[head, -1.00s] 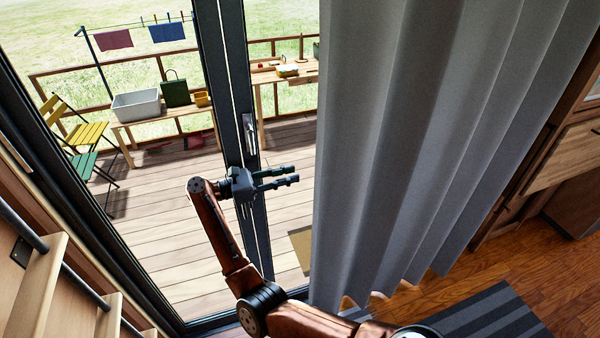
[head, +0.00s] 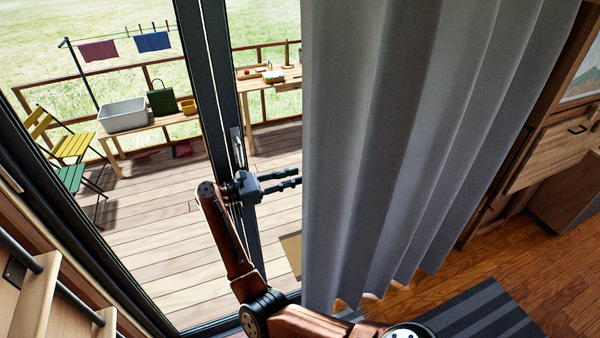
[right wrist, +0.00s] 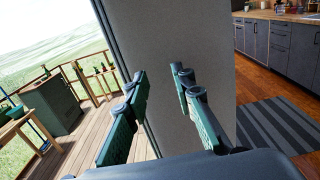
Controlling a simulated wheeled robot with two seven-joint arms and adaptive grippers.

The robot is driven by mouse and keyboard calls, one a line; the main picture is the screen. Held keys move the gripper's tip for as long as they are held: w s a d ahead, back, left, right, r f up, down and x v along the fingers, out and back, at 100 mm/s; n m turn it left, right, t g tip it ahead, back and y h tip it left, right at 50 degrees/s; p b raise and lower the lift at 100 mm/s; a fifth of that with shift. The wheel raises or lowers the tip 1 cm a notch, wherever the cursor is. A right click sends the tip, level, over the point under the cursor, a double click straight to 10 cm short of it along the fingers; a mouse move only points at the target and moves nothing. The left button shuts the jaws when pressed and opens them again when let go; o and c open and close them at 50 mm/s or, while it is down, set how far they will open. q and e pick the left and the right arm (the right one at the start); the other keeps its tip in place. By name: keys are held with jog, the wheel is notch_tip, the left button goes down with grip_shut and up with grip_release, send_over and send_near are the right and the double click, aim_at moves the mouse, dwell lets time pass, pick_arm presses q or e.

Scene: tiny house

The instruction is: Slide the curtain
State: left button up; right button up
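The grey pleated curtain (head: 400,150) hangs in folds from the middle to the right of the head view, covering part of the glass door. Its left edge hangs close to the tips of my right gripper (head: 297,178), whose fingers point right toward it. In the right wrist view the curtain (right wrist: 195,35) fills the middle, straight ahead of the gripper (right wrist: 160,72). The two fingers are apart with nothing clearly held between them. I cannot tell whether a fingertip touches the cloth. My left gripper is not in view.
The dark door frame (head: 218,80) with its handle (head: 237,145) stands just behind my right gripper. Stair steps (head: 40,290) are at lower left. A wooden cabinet (head: 555,150) stands to the right of the curtain, and a striped rug (head: 480,318) lies on the floor.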

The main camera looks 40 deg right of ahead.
jog(key=shift+p+x, duration=0.35)
jog(key=shift+x, duration=1.1)
jog(key=shift+s, duration=0.1)
jog(key=shift+c, duration=0.3)
grip_shut()
